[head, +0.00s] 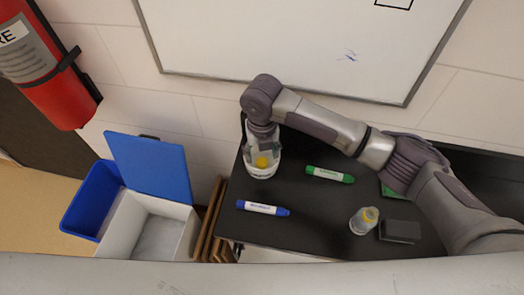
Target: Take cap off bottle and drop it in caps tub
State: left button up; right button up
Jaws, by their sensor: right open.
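A white tub (262,173), which looks like the caps tub, stands at the back left of the black table. A small yellow cap (262,162) shows at its mouth, just below my right gripper (262,148). My right gripper points down over the tub and is open; its fingertips are partly hidden against the tub. A clear bottle (362,224) stands at the table's front right, well away from the gripper. It has a yellow ring near its top; whether a cap sits on it is too small to tell. My left gripper is out of view.
A green marker (329,174), a blue marker (263,208) and a dark block (400,231) lie on the table (310,225). A whiteboard (300,40) is behind. A blue bin (90,205) and a white bin (120,225) stand left, below a fire extinguisher (50,85).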

aim_at(262, 161)
notch_tip(262, 161, up, 7)
jog(key=p, duration=0.6)
jog(key=shift+p, duration=0.35)
